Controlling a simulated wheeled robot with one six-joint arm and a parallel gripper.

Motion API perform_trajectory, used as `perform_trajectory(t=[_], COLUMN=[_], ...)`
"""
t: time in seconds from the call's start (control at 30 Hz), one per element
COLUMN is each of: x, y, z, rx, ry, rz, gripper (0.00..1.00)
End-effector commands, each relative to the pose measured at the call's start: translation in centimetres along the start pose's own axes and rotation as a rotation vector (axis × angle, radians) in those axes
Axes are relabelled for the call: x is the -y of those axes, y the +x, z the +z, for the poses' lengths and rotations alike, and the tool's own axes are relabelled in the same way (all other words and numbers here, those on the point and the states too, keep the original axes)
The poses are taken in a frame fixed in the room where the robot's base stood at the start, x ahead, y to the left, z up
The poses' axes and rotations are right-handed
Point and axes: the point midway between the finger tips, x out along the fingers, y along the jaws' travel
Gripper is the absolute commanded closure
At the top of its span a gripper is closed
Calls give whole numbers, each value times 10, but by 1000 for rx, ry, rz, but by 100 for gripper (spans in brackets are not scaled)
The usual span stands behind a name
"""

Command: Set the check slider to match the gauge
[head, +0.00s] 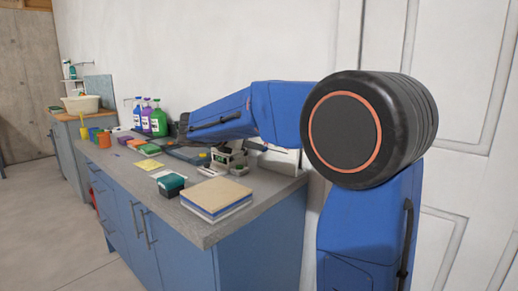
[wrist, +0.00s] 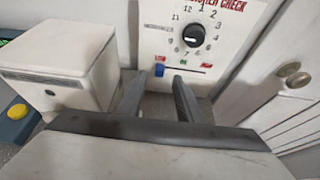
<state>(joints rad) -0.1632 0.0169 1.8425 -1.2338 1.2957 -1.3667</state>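In the wrist view a white panel (wrist: 154,45), its heading ending in "CHECK", faces me. It carries a round black knob (wrist: 193,36) with a white mark, ringed by numbers. Below runs a dark horizontal slot (wrist: 190,70) with small red and green labels above it. The blue slider handle (wrist: 159,70) sits at the slot's left end. My gripper (wrist: 160,80) is open, its two dark fingers apart and pointing at the panel, just below the handle. Nothing shows between the fingers. I cannot tell whether they touch the handle. I cannot make out a separate gauge.
A white box (wrist: 62,62) stands close left of my fingers. A panelled door (wrist: 285,85) with a round knob is at right. In the head view a stack of boards (head: 216,199) lies at the near end of the grey-topped bench (head: 205,228); bottles (head: 158,122) stand farther back.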

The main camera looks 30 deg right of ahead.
Motion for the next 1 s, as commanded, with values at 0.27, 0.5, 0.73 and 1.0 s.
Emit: perform_trajectory(t=[0.27,0.5,0.73,1.0], x=[0,0,0,0], y=[38,48,48,48], z=[0,0,0,0], rx=[0,0,0,0], ry=[0,1,1,0], rz=[-2,0,0,0], gripper=[67,67,67,100])
